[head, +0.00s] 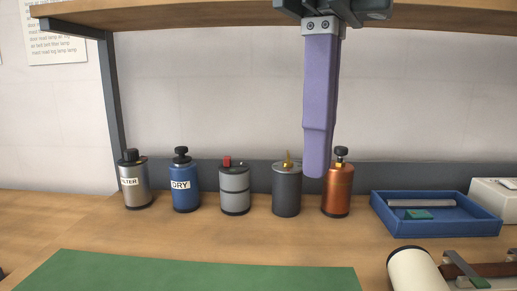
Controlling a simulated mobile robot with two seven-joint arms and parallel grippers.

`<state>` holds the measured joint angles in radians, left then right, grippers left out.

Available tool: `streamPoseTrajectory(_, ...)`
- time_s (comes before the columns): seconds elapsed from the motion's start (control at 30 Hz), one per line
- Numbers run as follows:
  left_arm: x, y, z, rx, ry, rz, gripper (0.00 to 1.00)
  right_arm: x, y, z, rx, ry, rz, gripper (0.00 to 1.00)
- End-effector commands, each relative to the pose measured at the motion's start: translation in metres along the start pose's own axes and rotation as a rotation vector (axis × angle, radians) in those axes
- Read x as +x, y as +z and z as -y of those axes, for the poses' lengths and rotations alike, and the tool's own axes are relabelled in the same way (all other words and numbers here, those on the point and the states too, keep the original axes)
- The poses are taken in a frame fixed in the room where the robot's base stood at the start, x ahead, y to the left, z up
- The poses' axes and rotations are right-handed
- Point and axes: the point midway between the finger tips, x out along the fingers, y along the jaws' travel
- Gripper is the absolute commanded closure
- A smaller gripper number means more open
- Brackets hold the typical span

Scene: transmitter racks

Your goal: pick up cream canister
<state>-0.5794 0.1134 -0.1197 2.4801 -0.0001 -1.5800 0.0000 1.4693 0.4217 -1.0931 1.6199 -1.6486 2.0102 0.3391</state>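A cream cylinder with a dark rim, which looks like the cream canister (412,274), is at the bottom right. The frame's lower edge cuts it off, so I cannot tell whether it stands or lies. My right gripper (314,170) hangs down from the top centre, with a long purple finger pointing down. It is seen side-on, one finger covering the other, so its opening is hidden. Its tip overlaps the left edge of the copper canister (338,193) in the picture. It is well up and left of the cream cylinder, apart from it. My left gripper is out of view.
Along the back stand a silver FILTER canister (133,185), a blue DRY canister (184,193), a grey canister (234,192) and a dark canister (286,194). A blue tray (440,224) and brown bar (488,269) are right. A green mat (190,273) lies in front; a shelf (180,16) overhangs.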

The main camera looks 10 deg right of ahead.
Motion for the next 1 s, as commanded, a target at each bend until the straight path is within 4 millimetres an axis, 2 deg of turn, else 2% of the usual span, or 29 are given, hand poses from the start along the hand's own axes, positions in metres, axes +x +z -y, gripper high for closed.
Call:
streamPoseTrajectory(0.13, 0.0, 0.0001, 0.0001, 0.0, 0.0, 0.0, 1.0, 0.0, 0.0001, 0.0001, 0.0, 0.0, 0.001, 0.98)
streamPoseTrajectory(0.83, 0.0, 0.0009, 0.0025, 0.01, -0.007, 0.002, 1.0, 0.0, 0.0003, 0.0, 0.0, -0.001, 0.001, 0.2)
streamPoseTrajectory(1.0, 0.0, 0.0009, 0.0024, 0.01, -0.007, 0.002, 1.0, 0.0, 0.0003, 0.0001, 0.0, -0.001, 0.001, 0.2)
